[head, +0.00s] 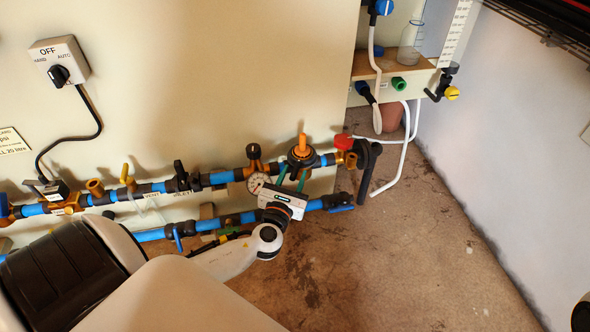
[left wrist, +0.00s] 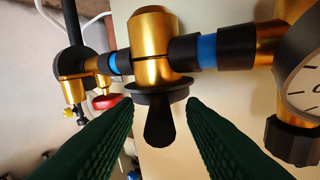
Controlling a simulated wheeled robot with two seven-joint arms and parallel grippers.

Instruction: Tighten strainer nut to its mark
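My left gripper (head: 291,178) is open at the pipe line on the panel, with its two green fingers apart. In the left wrist view the gripper (left wrist: 160,108) straddles a black tapered part (left wrist: 158,128) with a clear gap on both sides. This part sticks out from a black collar (left wrist: 160,94) on a brass fitting (left wrist: 153,45). In the head view an orange-topped fitting (head: 303,143) stands just beyond the fingers. I cannot tell for certain which part is the strainer nut, and no mark is readable. My right gripper is not in view.
A dial gauge (head: 257,183) sits close left of the gripper; it also shows in the wrist view (left wrist: 305,85). A lower blue pipe (head: 240,217) runs beneath. The floor at right is open.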

